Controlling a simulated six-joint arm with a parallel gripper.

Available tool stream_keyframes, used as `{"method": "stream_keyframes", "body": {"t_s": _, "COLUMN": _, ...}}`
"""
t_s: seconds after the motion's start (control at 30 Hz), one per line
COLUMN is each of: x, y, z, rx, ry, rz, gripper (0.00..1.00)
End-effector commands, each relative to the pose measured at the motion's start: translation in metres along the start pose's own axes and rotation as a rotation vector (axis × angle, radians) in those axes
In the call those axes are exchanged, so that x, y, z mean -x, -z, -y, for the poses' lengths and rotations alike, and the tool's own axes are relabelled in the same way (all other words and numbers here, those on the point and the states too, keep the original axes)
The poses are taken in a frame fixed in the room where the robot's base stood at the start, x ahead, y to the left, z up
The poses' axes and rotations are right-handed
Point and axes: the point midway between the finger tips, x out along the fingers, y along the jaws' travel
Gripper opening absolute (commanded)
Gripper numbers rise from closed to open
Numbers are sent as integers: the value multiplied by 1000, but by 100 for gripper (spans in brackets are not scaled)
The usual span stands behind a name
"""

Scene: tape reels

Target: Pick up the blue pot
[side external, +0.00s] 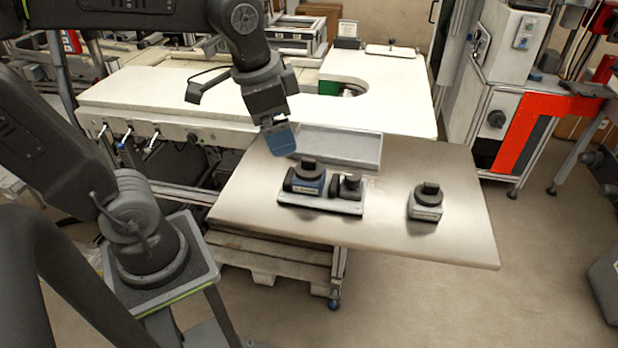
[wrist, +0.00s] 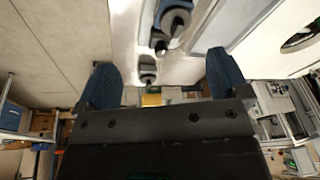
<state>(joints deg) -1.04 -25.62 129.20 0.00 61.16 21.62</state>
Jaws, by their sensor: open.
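The blue pot (side external: 305,183), a blue block with a dark round knob on top, sits upright at the left end of a small light carrier plate (side external: 322,206) on the table. It also shows at the top of the wrist view (wrist: 177,14), partly cut off by the frame edge. My gripper (side external: 281,146) hangs above the table, behind and left of the pot, apart from it. In the wrist view my gripper (wrist: 163,82) has its two blue fingers wide apart, with nothing held between them.
A grey pot (side external: 348,188) stands right beside the blue pot on the same plate. Another grey pot (side external: 425,205) stands alone to the right. A shallow grey tray (side external: 345,148) lies behind. The table (side external: 460,215) is clear at the right and front left.

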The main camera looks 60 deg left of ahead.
Motion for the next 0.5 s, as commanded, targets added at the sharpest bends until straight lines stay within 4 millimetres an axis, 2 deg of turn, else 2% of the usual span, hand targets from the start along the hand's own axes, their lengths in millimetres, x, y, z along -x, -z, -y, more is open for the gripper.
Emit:
{"method": "stream_keyframes", "body": {"t_s": 0.1, "x": -9, "y": 25, "z": 13, "rx": -178, "ry": -53, "rz": 109, "gripper": 94}}
{"method": "stream_keyframes", "body": {"t_s": 0.23, "x": -17, "y": 43, "z": 22, "rx": -327, "ry": -108, "rz": 182, "gripper": 94}}
{"method": "stream_keyframes", "body": {"t_s": 0.37, "x": -23, "y": 51, "z": 27, "rx": -407, "ry": -142, "rz": 217, "gripper": 94}}
{"method": "stream_keyframes", "body": {"t_s": 0.5, "x": -36, "y": 50, "z": 27, "rx": -430, "ry": -154, "rz": 228, "gripper": 94}}
